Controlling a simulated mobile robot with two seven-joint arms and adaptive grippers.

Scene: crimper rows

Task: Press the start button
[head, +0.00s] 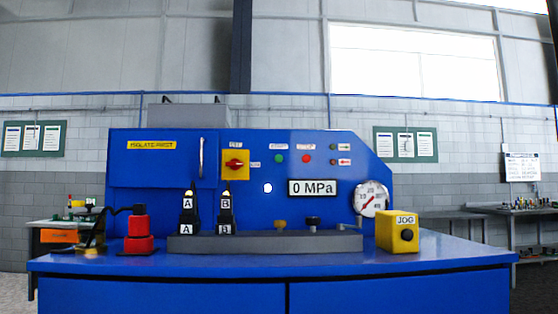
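A blue machine (150,185) stands on a blue bench in the middle of the head view. On its front panel is a small round green button (279,158), with a small label above it that is too small to read. A red button (306,158) sits just to its right. I cannot read which one is marked start. A yellow plate with a red rotary switch (235,164) is to the left of them. Neither of my grippers is in view.
The bench top (300,262) holds a grey rail (265,243), black pieces marked A (188,212) and B (226,212), a red device (138,230) and a yellow JOG box (397,231). A display (312,187) reads 0 MPa beside a round gauge (371,199). The bench front is clear.

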